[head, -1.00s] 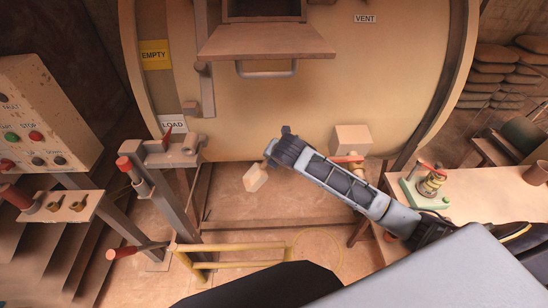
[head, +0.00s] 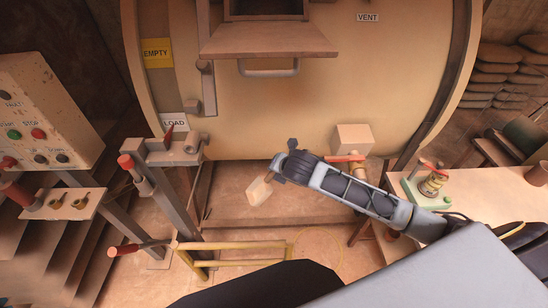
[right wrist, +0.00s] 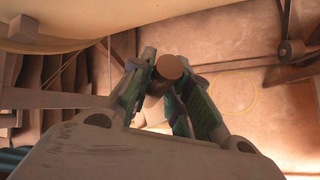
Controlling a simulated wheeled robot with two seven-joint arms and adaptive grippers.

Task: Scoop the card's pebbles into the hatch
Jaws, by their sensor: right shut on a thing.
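My right gripper (head: 277,168) is in front of the lower part of the drum. It is shut on a pale scoop-like piece (head: 259,190), which points down and left. In the right wrist view the fingers (right wrist: 170,95) close around a round brown handle end (right wrist: 170,67). I cannot tell whether anything lies in the piece. The hatch (head: 265,8) is a dark framed opening at the top of the head view, with a flat shelf-like flap (head: 267,40) below it. The gripper is well below the flap. I see neither the card nor pebbles. My left gripper is not in view.
A bar handle (head: 268,68) hangs under the flap. A lever stand (head: 165,150) and yellow rail (head: 230,247) stand left of the gripper. A box with a red-handled valve (head: 352,140) sits to the right. A bench (head: 475,205) carries a green-based device (head: 428,188).

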